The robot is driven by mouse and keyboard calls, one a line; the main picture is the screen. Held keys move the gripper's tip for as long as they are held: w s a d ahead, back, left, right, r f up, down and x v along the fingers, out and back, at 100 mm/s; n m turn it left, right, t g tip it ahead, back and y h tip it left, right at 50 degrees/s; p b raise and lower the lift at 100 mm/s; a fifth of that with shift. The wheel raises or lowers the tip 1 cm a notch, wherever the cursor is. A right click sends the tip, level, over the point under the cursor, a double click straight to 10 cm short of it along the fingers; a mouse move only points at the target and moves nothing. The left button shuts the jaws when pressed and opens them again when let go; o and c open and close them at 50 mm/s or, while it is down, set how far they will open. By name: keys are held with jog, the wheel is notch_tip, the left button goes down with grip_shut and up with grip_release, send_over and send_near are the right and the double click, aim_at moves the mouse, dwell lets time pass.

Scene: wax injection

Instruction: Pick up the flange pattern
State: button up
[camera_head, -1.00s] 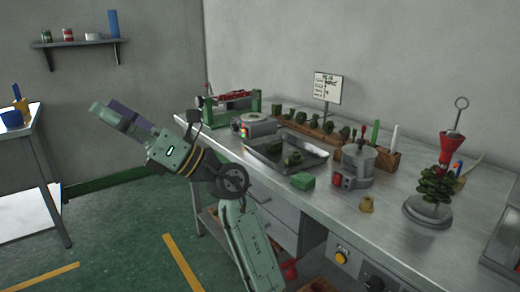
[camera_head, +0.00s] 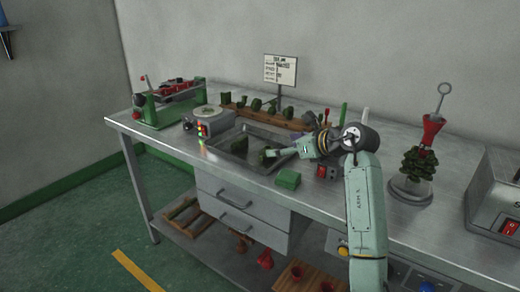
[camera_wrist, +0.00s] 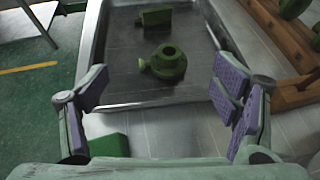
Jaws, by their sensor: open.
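A round green part with a central hole and a side stub (camera_wrist: 167,63) lies in the metal tray (camera_wrist: 92,45); it may be the flange pattern, but I cannot be sure. A green block-shaped part (camera_wrist: 155,17) lies farther back in the tray. My gripper (camera_wrist: 160,95) is open and empty, its purple pads on either side of the tray's near end, short of the round part and apart from it. In the head view my gripper (camera_head: 276,153) is low over the right part of the tray, partly hiding its contents.
A green block (camera_head: 288,179) sits on the bench just in front of the tray. A wooden rack (camera_head: 262,115) with several green parts stands behind it. The bench's front left is clear.

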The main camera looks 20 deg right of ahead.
aim_at(266, 148)
jog(key=p+x, duration=0.1)
jog(key=x, duration=0.1)
jog(key=p+x, duration=0.1)
jog(key=x, duration=0.1)
jog(key=p+x, duration=0.1)
jog(key=x, duration=0.2)
jog(key=shift+w+d+f, duration=0.15)
jog(key=shift+d, duration=0.1)
jog(key=shift+c, duration=0.3)
jog(key=c, duration=1.5)
